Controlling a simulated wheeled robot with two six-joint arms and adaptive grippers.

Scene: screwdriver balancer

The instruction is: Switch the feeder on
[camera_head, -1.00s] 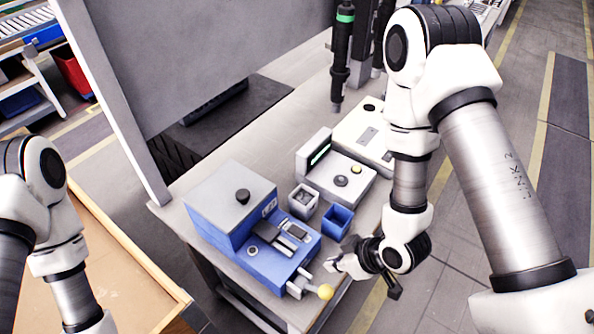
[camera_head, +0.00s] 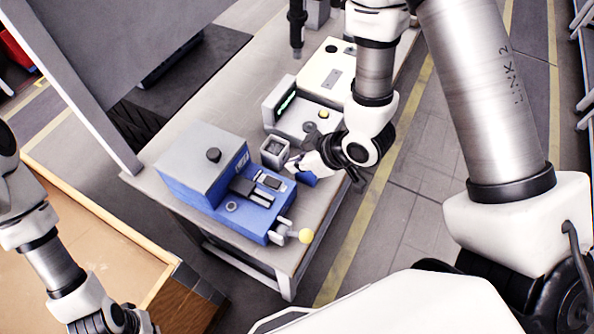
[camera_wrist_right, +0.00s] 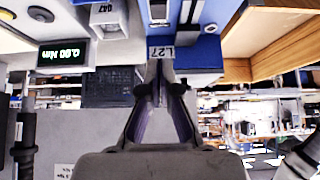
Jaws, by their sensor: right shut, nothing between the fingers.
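The blue feeder (camera_head: 190,192) with a grey top stands on the bench in the head view. My right gripper (camera_head: 294,165) is shut and empty, over the small bins right of the feeder. Its closed fingers (camera_wrist_right: 161,85) show in the right wrist view, in front of a label reading L27. My left arm is at the lower left; its fingers are outside the frame.
A grey bin (camera_head: 273,150) and a blue bin (camera_head: 305,178), partly hidden by my right gripper, stand beside the feeder. A grey unit with a display (camera_head: 284,103) is behind them; the wrist view shows its readout (camera_wrist_right: 63,54). A dark screwdriver (camera_head: 297,30) hangs behind.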

